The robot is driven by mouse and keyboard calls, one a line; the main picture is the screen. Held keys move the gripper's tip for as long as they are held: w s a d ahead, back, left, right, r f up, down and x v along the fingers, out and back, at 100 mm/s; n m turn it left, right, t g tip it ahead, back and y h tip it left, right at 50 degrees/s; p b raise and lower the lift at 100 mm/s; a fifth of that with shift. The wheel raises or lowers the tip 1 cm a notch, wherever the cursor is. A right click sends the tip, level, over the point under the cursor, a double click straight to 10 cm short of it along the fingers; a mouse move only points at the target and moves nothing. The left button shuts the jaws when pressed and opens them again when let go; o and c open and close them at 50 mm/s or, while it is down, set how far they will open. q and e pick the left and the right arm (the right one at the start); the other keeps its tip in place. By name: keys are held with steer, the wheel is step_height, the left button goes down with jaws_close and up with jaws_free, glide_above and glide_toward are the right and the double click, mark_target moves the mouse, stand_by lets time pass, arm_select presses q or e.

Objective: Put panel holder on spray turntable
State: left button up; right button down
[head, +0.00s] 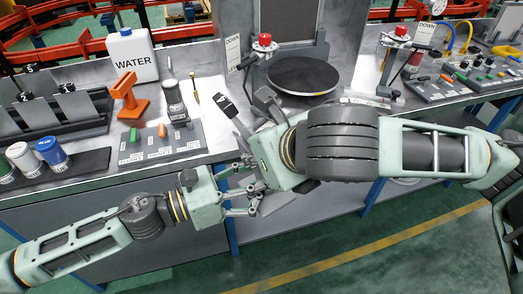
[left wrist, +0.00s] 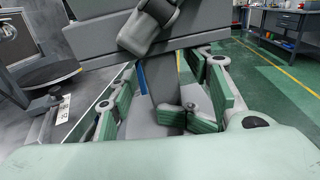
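The spray turntable (head: 303,76) is a round dark disc at the back centre of the bench in the head view. Its edge shows at the left of the left wrist view (left wrist: 48,72). My left gripper (head: 247,190) is in front of the bench edge, its fingers spread. In the left wrist view its fingers (left wrist: 165,92) stand apart on either side of a grey upright piece, probably part of the panel holder (left wrist: 165,88); no clear contact shows. My right arm reaches in front of the turntable; its fingertips are largely hidden, and I cannot tell what they hold.
A red emergency button (head: 264,40) stands left of the turntable, with another (head: 401,31) at right. A water container (head: 132,55), an orange stand (head: 128,95), a grey tool board (head: 160,143) and several cans (head: 52,152) fill the left bench. The turntable top is clear.

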arm_select(q)
steer(key=shift+o, duration=0.9)
arm_select(e)
steer(key=shift+w, duration=0.1)
